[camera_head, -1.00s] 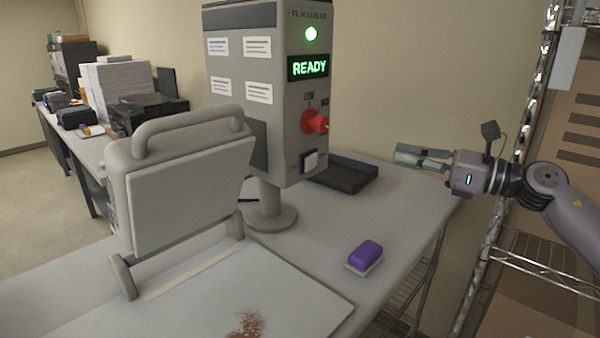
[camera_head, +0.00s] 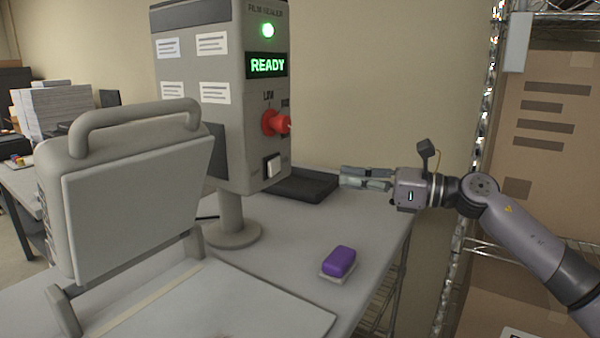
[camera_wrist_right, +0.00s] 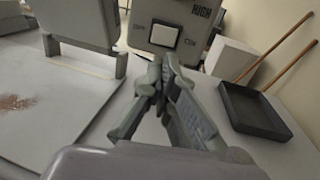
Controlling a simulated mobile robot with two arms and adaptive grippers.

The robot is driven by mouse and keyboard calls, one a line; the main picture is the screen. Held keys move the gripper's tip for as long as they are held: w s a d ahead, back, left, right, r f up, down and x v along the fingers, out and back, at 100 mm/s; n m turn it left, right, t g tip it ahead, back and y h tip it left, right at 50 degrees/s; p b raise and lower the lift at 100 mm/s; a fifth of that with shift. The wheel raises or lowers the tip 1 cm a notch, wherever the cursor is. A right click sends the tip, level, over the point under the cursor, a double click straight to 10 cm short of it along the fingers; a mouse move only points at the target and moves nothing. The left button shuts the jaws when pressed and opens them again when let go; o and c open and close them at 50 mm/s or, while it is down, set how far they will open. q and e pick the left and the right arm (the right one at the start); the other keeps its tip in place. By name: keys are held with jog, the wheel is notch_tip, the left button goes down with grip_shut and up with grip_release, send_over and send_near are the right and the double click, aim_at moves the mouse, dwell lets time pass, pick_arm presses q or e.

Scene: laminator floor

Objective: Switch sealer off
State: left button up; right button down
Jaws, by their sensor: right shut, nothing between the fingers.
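The film sealer's control box (camera_head: 222,120) stands on a post on the table. Its green lamp (camera_head: 267,30) is lit and its display (camera_head: 267,65) reads READY. A red knob (camera_head: 276,122) sits below the display. Under it is a white rocker switch (camera_head: 273,167), which also shows straight ahead in the right wrist view (camera_wrist_right: 164,36). My right gripper (camera_head: 343,176) is shut and empty, to the right of the switch and apart from it. In the wrist view its fingers (camera_wrist_right: 160,68) point toward the switch panel. My left gripper is not in view.
The sealer's grey press lid (camera_head: 140,200) stands raised at left over the bed (camera_head: 240,300). A purple sponge-like block (camera_head: 339,262) lies on the table. A black tray (camera_head: 300,186) sits behind the post. A wire shelf with boxes (camera_head: 545,130) is at right.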

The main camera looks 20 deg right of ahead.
aim_at(274, 168)
jog(key=p+x, duration=0.6)
jog(key=x, duration=0.7)
jog(key=shift+w+a+r+p, duration=0.1)
jog(key=shift+p, duration=0.25)
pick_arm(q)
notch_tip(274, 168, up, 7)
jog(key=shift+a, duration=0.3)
pick_arm(e)
jog(key=shift+w+a, duration=0.25)
jog(key=shift+a, duration=0.1)
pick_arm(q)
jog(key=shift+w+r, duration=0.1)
